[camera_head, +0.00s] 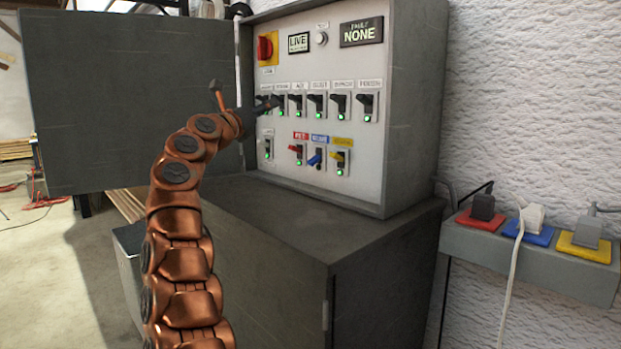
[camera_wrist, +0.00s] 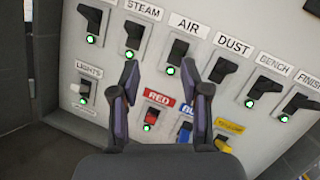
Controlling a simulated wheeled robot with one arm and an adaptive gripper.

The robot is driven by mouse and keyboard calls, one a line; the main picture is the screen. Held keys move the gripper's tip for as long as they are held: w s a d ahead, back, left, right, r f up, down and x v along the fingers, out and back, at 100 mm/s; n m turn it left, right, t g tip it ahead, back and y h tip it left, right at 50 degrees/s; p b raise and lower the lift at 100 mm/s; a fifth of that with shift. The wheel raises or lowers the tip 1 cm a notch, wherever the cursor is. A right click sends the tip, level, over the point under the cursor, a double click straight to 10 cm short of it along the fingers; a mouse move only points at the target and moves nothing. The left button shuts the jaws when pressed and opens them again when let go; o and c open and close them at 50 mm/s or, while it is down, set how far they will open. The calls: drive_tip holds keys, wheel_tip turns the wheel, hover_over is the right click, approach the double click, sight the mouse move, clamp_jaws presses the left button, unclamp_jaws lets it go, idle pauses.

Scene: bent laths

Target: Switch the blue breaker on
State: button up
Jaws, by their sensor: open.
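The blue breaker (camera_head: 315,159) sits in the lower row of the panel, between the red breaker (camera_head: 298,149) and the yellow breaker (camera_head: 339,157). Its blue lever points down, lower than the red and yellow levers. Green lamps glow under red and yellow; I cannot tell the blue one's lamp clearly. In the wrist view the blue breaker (camera_wrist: 185,131) is partly hidden by my right finger. My gripper (camera_wrist: 173,78) is open and empty, its fingers in front of the panel around the air and red breakers. In the head view my gripper (camera_head: 266,104) is by the upper row's left end.
The upper row holds several black-levered breakers (camera_head: 317,103) with green lamps. A lights breaker (camera_head: 268,148) is at lower left. The cabinet door (camera_head: 140,100) stands open at left. A ledge (camera_head: 300,225) lies below the panel.

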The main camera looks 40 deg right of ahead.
sight(310, 162)
drive_tip(key=s+f+m+g+b, duration=0.1)
drive_tip(key=s+f+m, duration=0.1)
drive_tip(key=f, duration=0.2)
drive_tip(key=s+f+m+g+y+b, duration=0.1)
drive_tip(key=s+f+m+g, duration=0.1)
drive_tip(key=f, duration=0.3)
drive_tip(key=s+f+m+g+y+b, duration=0.1)
drive_tip(key=s+f+m+g, duration=0.1)
drive_tip(key=s+f+m, duration=0.1)
drive_tip(key=shift+s+d+f+m+b, duration=0.3)
drive_tip(key=shift+s+f+b, duration=0.1)
drive_tip(key=shift+s+f, duration=0.35)
drive_tip(key=shift+d+f, duration=0.15)
drive_tip(key=shift+d, duration=0.35)
drive_tip(key=shift+s+d, duration=0.1)
drive_tip(key=shift+d, duration=3.3)
clamp_jaws()
